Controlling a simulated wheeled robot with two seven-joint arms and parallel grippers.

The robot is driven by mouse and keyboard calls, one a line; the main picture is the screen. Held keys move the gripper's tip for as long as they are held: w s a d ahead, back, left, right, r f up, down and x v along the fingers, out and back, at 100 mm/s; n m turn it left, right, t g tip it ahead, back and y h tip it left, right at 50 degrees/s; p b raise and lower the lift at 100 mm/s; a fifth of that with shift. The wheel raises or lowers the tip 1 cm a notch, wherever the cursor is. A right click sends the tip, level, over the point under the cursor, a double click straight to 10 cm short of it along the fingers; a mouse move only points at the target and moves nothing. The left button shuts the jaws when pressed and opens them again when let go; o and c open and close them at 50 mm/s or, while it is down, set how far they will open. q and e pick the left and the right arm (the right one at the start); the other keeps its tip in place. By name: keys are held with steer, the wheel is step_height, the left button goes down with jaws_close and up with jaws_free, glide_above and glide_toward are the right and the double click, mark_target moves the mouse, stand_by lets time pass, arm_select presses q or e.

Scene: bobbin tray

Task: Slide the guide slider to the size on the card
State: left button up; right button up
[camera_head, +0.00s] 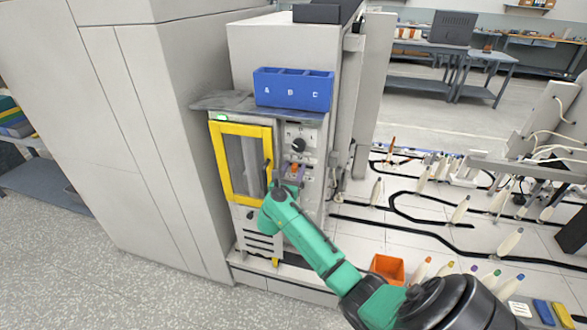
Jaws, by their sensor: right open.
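The machine's control panel (309,140) is right of the yellow-framed door. It has a dark round knob (298,145) and small marks too small to read. A small orange part (294,168) sits below the knob; I cannot tell if it is the guide slider. My right gripper (290,183) is at the panel just below this part, open. Its fingers are small and partly blend with the panel, and contact cannot be told. A white card-like piece (519,309) with unreadable dark print lies at the lower right. My left gripper is not in view.
A blue bin (292,88) marked A, B, C stands on top of the machine. The yellow-framed door (241,162) is shut. An orange box (387,268) and several bobbins stand on the white surface at the right. A tall grey cabinet (140,130) stands at the left.

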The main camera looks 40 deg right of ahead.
steer(key=shift+a, duration=0.15)
jaws_close()
stand_by(1.2)
